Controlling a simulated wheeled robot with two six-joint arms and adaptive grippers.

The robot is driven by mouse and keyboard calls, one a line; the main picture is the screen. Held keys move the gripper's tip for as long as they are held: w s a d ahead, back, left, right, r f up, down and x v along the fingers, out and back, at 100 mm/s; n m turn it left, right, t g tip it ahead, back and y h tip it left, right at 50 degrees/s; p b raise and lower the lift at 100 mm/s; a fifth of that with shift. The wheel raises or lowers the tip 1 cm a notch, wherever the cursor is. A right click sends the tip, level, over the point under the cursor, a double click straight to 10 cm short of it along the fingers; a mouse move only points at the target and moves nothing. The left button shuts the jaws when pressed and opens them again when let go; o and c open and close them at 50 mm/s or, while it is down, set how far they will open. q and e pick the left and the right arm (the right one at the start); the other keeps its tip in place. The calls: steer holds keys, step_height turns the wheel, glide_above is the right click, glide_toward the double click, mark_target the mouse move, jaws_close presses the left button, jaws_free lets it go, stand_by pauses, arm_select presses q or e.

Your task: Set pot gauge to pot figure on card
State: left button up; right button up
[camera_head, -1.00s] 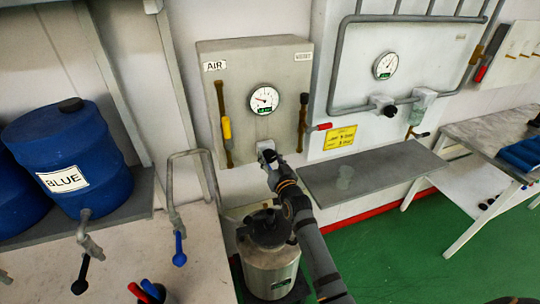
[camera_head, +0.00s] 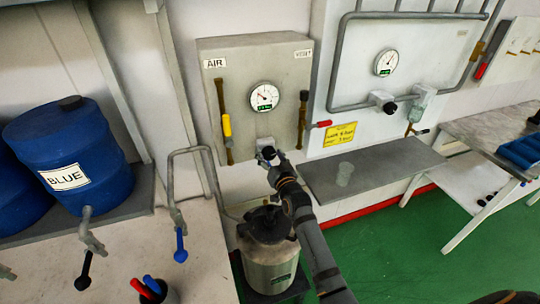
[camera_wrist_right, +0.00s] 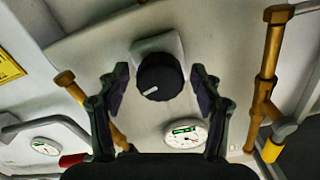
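The pressure gauge (camera_head: 264,97) is a white dial with a green label on the grey AIR panel (camera_head: 240,60). Its needle points to the upper left; the scale figures are too small to read. The yellow card (camera_head: 340,134) hangs to the right; its figures are too blurred to read for sure. A black knob (camera_wrist_right: 159,77) with a white mark sits below the gauge. My right gripper (camera_wrist_right: 160,85) is open, with one finger on each side of the knob and gaps between. The gripper also shows at the knob in the head view (camera_head: 269,156). My left gripper is out of view.
A yellow-handled valve (camera_head: 227,125) and a red-handled valve (camera_head: 320,124) flank the panel. A second gauge (camera_head: 386,63) is further right, above a grey shelf (camera_head: 385,165). Blue drums (camera_head: 70,150) stand left.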

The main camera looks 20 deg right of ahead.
steer(key=shift+s, duration=0.1)
steer(key=s, duration=1.2)
steer(key=shift+d, duration=0.2)
